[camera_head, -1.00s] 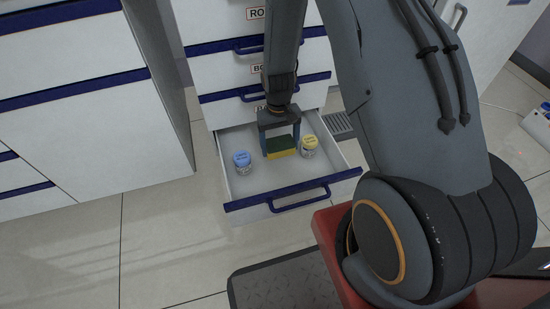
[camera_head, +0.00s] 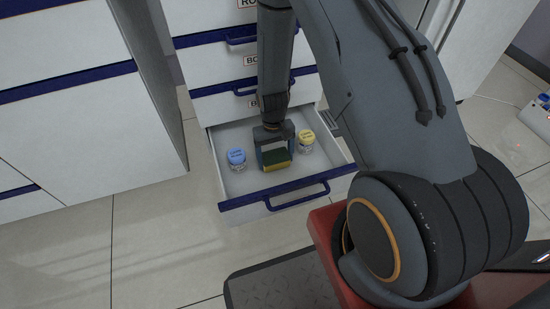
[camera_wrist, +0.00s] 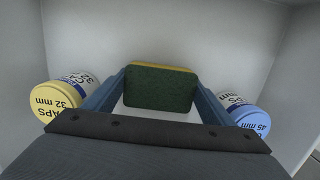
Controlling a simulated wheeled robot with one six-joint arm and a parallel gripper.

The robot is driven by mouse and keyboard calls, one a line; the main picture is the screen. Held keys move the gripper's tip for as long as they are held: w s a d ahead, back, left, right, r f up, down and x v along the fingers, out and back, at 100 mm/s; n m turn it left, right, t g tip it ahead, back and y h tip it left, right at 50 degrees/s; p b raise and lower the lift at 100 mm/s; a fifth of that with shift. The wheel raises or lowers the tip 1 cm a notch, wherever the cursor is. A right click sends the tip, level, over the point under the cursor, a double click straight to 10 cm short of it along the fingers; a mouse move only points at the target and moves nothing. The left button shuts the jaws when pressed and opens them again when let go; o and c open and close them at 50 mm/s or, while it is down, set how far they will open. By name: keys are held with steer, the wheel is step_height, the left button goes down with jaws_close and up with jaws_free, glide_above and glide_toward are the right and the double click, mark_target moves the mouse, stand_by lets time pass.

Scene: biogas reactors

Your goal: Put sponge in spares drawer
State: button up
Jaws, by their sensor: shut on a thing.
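The sponge (camera_head: 277,160), green on one face and yellow on the other, is between the fingers of my gripper (camera_head: 274,156), inside the open bottom drawer (camera_head: 232,140). In the wrist view the sponge (camera_wrist: 160,88) shows its green face, with a yellow edge at the top. The blue fingers of my gripper (camera_wrist: 160,92) are shut on its two ends. Whether the sponge touches the drawer floor I cannot tell. The label of this drawer is mostly hidden by my arm.
A blue-lidded jar (camera_head: 236,158) stands left of the sponge in the drawer, and a yellow-lidded jar (camera_head: 305,140) stands right of it. The drawer's front with its blue handle (camera_head: 298,194) is nearest me. Closed drawers (camera_head: 240,76) are above. A white cabinet (camera_head: 90,120) stands at left.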

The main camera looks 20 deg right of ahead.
mark_target(275, 155)
steer(key=shift+f, duration=0.15)
steer(key=o, duration=1)
steer(key=shift+w+r+p, duration=0.25)
steer(key=shift+r+p, duration=0.5)
steer(key=shift+r, duration=1.2)
steer(key=shift+w+r+p, duration=0.2)
steer(key=shift+r+p, duration=0.5)
steer(key=shift+r, duration=1.25)
